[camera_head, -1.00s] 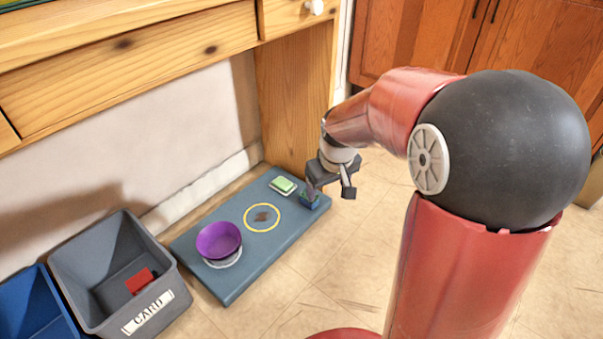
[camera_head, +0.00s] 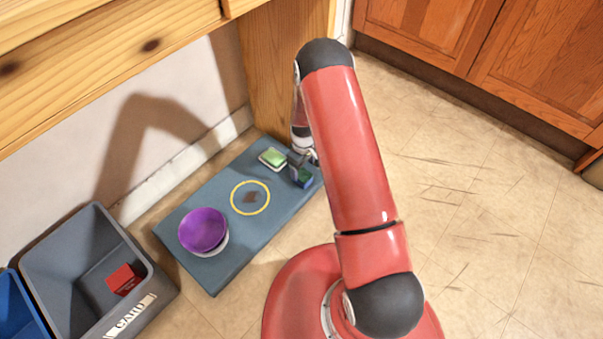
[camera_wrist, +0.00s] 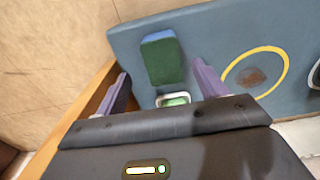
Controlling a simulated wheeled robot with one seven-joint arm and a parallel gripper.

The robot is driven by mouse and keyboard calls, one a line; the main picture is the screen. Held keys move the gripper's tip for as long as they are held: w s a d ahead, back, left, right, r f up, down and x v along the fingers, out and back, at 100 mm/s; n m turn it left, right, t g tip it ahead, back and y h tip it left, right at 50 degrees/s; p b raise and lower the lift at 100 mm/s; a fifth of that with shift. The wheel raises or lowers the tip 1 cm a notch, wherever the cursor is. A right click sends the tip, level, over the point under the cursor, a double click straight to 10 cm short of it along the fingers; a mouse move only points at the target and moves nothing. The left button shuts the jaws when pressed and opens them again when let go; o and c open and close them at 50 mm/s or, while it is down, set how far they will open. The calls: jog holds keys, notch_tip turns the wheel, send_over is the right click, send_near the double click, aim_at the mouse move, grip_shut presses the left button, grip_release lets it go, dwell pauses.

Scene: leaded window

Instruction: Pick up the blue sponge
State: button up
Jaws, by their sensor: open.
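The blue sponge (camera_head: 304,179) lies near the right end of the grey-blue board (camera_head: 190,272). In the wrist view the sponge (camera_wrist: 160,58) shows a blue end and a dark green face. My gripper (camera_head: 302,165) is at the sponge, partly hidden by my arm in the head view. In the wrist view my gripper (camera_wrist: 160,70) is open, with purple-grey fingers apart on either side of the view. The sponge lies between and just beyond the fingertips. I cannot tell the height left between them.
A green block on a white dish (camera_head: 272,158) sits close by on the board. A yellow ring (camera_head: 250,212) with a brown patch and a purple bowl (camera_head: 203,230) are further left. A grey bin (camera_head: 62,245) holds a red block (camera_head: 123,279). A wooden desk (camera_head: 120,62) overhangs.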

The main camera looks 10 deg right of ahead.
aim_at(302, 174)
jog(key=f, duration=0.5)
jog(key=shift+a+f+b, duration=0.2)
jog(key=shift+f+b, duration=0.2)
jog(key=c, duration=1)
jog(key=shift+c, duration=0.3)
jog(key=shift+r, duration=0.1)
notch_tip(302, 174, up, 20)
jog(key=p, duration=0.2)
